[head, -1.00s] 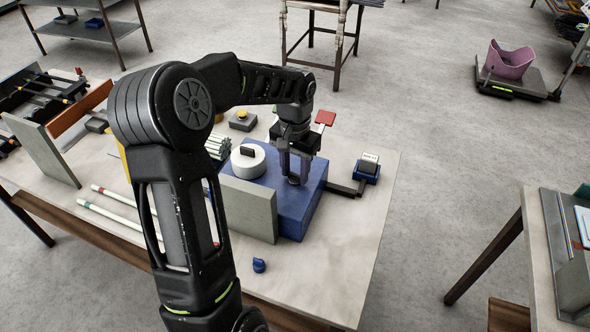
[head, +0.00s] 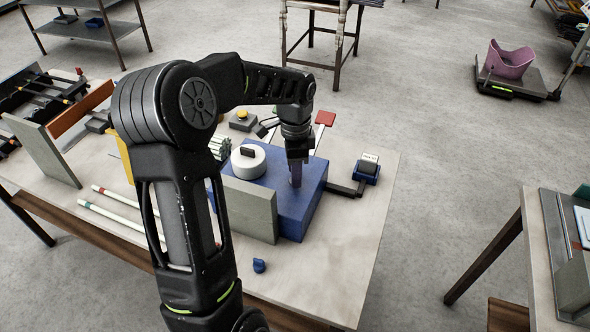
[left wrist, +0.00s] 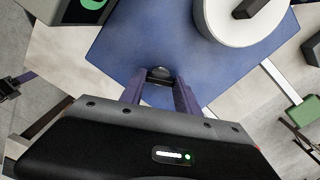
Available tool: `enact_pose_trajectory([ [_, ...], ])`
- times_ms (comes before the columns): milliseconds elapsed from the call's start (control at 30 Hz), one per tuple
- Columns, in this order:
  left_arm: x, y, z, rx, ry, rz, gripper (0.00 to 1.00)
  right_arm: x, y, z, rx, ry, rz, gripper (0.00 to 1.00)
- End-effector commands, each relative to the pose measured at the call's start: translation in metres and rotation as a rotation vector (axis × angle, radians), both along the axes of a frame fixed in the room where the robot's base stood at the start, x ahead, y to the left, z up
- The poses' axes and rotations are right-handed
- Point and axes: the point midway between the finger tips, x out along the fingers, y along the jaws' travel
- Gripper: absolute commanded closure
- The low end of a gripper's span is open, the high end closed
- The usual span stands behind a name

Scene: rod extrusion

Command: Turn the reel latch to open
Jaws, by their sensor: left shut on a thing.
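The blue box (head: 312,190) stands on the table, with a white round drum (head: 247,163) with a black bar on top. The drum also shows at the top of the left wrist view (left wrist: 243,22). My left gripper (head: 295,183) points down at the box's top, right of the drum. In the left wrist view its purple fingers (left wrist: 160,88) are shut on a small dark knob (left wrist: 160,74), which looks like the reel latch. In the head view the fingers hide that knob. My right gripper is out of view.
A grey upright panel (head: 250,212) stands at the box's front. A small blue piece (head: 259,265) lies on the table before it. Pale rods (head: 118,215) lie at the left. A red plate (head: 325,118) and a blue-based block (head: 367,170) stand behind and right.

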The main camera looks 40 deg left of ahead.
Motion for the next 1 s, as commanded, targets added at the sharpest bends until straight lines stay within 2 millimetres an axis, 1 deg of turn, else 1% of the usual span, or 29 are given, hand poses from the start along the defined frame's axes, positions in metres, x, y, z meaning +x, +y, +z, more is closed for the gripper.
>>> enact_pose_trajectory([
  [300, 0.0005, 0.0002, 0.0012, 0.001, -0.002, -0.284, 1.0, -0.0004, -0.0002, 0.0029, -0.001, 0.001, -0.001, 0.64],
  [500, 0.0006, 0.0003, 0.0012, 0.0, -0.002, -0.416, 1.0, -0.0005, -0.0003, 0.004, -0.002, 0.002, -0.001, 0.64],
  [700, 0.0008, 0.0002, 0.001, 0.001, -0.003, -0.49, 1.0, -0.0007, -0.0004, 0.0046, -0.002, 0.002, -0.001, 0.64],
  [1000, 0.0009, 0.0002, 0.0009, 0.001, -0.003, -0.515, 1.0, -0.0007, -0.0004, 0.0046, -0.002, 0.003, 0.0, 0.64],
])
